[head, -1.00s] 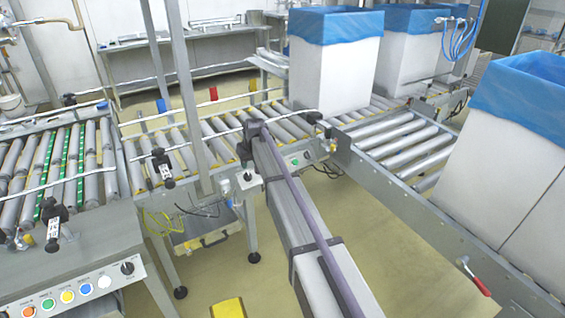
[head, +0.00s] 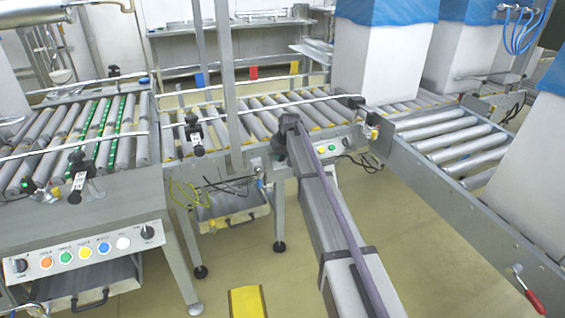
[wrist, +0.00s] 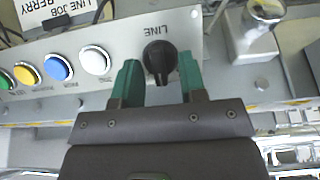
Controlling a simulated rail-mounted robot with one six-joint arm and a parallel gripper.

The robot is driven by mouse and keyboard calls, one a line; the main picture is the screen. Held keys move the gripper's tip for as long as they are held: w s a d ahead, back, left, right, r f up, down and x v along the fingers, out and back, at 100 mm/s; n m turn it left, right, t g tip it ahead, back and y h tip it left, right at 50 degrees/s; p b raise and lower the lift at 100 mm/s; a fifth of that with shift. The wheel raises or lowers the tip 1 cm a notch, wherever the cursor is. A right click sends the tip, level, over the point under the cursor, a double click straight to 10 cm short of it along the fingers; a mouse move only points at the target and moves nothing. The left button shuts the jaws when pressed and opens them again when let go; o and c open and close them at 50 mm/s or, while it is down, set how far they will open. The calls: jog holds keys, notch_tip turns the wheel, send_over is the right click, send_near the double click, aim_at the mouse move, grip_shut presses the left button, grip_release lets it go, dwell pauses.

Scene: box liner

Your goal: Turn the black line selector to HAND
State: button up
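In the wrist view a round black selector (wrist: 159,58) sits at the right end of a grey button panel (wrist: 115,42), beside the white button. The word LINE is printed upside down above it. Its grip ridge points down in the picture. My gripper (wrist: 158,72) has its two green fingers on either side of the selector, open, with a gap to the ridge. I cannot tell whether the right finger touches the knob's rim. The head view does not clearly show my gripper. It shows a panel with a black knob at its left end (head: 20,265) and another at its right end (head: 147,232).
White (wrist: 94,60), blue (wrist: 58,67) and yellow (wrist: 27,73) buttons line the panel left of the selector. A metal post with a rounded top (wrist: 262,14) stands close right of the panel. Roller conveyors (head: 70,140) and tall blue-lined boxes (head: 380,60) fill the head view.

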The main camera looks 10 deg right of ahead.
jog(key=shift+r, duration=0.1)
jog(key=shift+r, duration=0.1)
grip_shut()
jog(key=shift+s+n, duration=0.1)
jog(key=shift+n, duration=0.2)
jog(key=n+h, duration=0.1)
jog(key=n, duration=0.2)
jog(key=shift+s+a+t, duration=0.1)
jog(key=shift+a+t, duration=0.05)
jog(key=shift+t, duration=0.25)
jog(key=shift+a+n+t+h+b, duration=0.1)
jog(key=shift+n+t+h+b, duration=0.45)
jog(key=shift+n, duration=1.65)
